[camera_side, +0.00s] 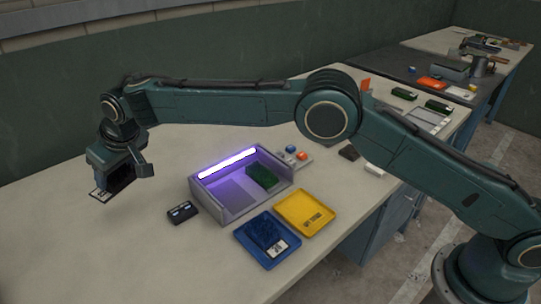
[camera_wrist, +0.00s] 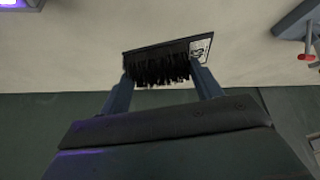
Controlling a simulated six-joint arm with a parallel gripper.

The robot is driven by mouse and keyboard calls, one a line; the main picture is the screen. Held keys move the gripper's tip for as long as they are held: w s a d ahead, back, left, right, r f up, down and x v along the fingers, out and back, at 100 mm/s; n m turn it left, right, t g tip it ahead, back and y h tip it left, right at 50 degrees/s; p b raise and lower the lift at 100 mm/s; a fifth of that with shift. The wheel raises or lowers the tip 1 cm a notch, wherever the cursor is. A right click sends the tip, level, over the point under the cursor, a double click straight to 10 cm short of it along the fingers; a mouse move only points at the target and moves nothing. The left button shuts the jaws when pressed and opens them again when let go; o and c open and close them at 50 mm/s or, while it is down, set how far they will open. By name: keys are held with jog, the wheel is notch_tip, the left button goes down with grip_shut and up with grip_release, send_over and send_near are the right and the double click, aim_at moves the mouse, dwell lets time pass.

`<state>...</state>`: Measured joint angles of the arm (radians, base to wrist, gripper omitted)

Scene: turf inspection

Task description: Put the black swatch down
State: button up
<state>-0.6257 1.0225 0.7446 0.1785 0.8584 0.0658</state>
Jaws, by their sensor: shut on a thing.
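My gripper (camera_side: 112,180) is at the left of the side view, pointing down over the pale worktop. It is shut on the black swatch (camera_side: 101,195), whose white label end sticks out to the left. In the wrist view the swatch (camera_wrist: 158,67) sits between the two fingertips of my gripper (camera_wrist: 164,78), with dark bristles and a white printed label at its right end. The gripper hides part of the swatch in the side view. I cannot tell whether the swatch touches the worktop.
The worktop (camera_side: 65,240) around the gripper is clear. To the right are a small black device (camera_side: 182,212), a purple-lit inspection box (camera_side: 228,211) with a green swatch (camera_side: 263,177), a blue tray (camera_side: 243,236) with a blue swatch, and a yellow tray (camera_side: 292,203).

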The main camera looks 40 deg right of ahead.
jog(key=shift+f, duration=6.4)
jog(key=shift+f, duration=0.15)
jog(key=o, duration=1)
jog(key=shift+s+r, duration=0.15)
jog(key=shift+r, duration=0.25)
jog(key=v, duration=1.1)
jog(key=shift+s+d+r, duration=0.1)
jog(key=shift+d+r, duration=0.05)
jog(key=shift+r, duration=0.1)
